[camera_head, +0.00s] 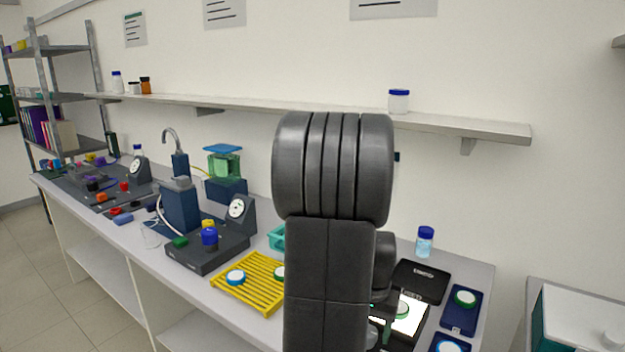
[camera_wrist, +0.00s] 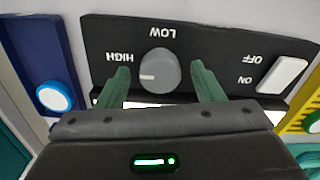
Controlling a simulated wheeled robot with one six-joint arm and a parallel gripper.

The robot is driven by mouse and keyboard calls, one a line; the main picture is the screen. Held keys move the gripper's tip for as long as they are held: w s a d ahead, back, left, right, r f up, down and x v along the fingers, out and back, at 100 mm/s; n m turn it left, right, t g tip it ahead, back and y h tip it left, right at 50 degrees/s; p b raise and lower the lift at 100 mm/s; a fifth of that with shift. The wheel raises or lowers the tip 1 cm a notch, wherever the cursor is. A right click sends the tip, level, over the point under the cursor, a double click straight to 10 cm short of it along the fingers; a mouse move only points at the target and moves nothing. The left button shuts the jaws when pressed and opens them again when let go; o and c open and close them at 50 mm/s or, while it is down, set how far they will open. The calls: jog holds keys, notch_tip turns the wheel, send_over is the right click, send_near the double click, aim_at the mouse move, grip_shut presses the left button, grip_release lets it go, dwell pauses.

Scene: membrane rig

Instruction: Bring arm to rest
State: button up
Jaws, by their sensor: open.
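My gripper (camera_wrist: 160,75) is open in the wrist view, its two green fingers apart on either side of a grey knob (camera_wrist: 158,72). Whether the fingers touch the knob I cannot tell. The knob sits on a black panel (camera_wrist: 210,35) with upside-down LOW and HIGH labels. Its white mark points left, toward the HIGH side. A white rocker switch (camera_wrist: 283,76) with ON and OFF labels is on the panel's right. In the head view my arm stands upright in the middle and hides much of the bench; my fingers are mostly hidden there, near a bright lit plate (camera_head: 410,318).
A yellow rack (camera_head: 250,283) with round discs lies left of my arm. A black scale-like device (camera_head: 420,281), a blue-capped bottle (camera_head: 425,242) and a dark blue tray (camera_head: 462,311) are at right. A wall shelf (camera_head: 460,124) runs behind my arm.

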jog(key=m, duration=0.4)
jog(key=shift+m, duration=0.4)
jog(key=m, duration=0.4)
jog(key=shift+m+p, duration=0.3)
jog(key=shift+m, duration=0.1)
